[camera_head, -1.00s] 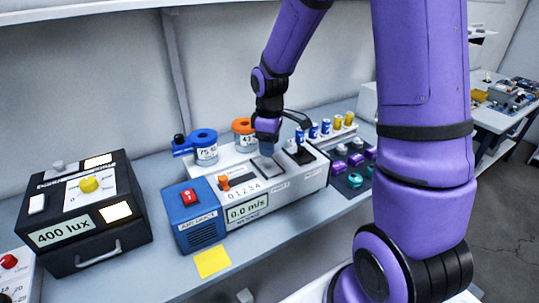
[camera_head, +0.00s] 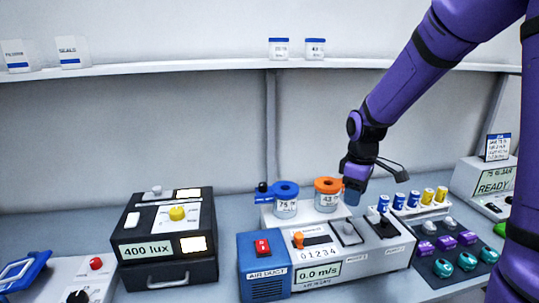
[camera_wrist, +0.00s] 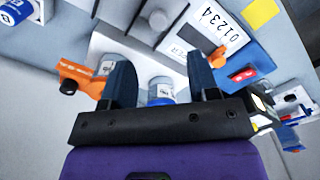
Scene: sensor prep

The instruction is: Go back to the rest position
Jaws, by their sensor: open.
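My gripper (camera_head: 354,190) hangs over the back part of the white air-duct unit (camera_head: 372,258), just right of the orange-capped jar. In the wrist view my gripper (camera_wrist: 166,80) shows its two dark blue fingers apart, with no object held between them. A small blue-and-white jar (camera_wrist: 161,88) shows in the gap, beyond the fingers. The orange-capped jar (camera_head: 328,195) and the blue-capped jar (camera_head: 285,200) stand on the unit's back ledge. In the wrist view the orange cap (camera_wrist: 80,77) lies beside the left finger.
The black 400 lux box (camera_head: 168,245) stands left of the air duct. A dark tray (camera_head: 445,262) with purple and teal pieces lies to the right. Blue and yellow cylinders stand behind it. A READY display unit (camera_head: 490,185) is farther right. A shelf (camera_head: 200,68) runs above.

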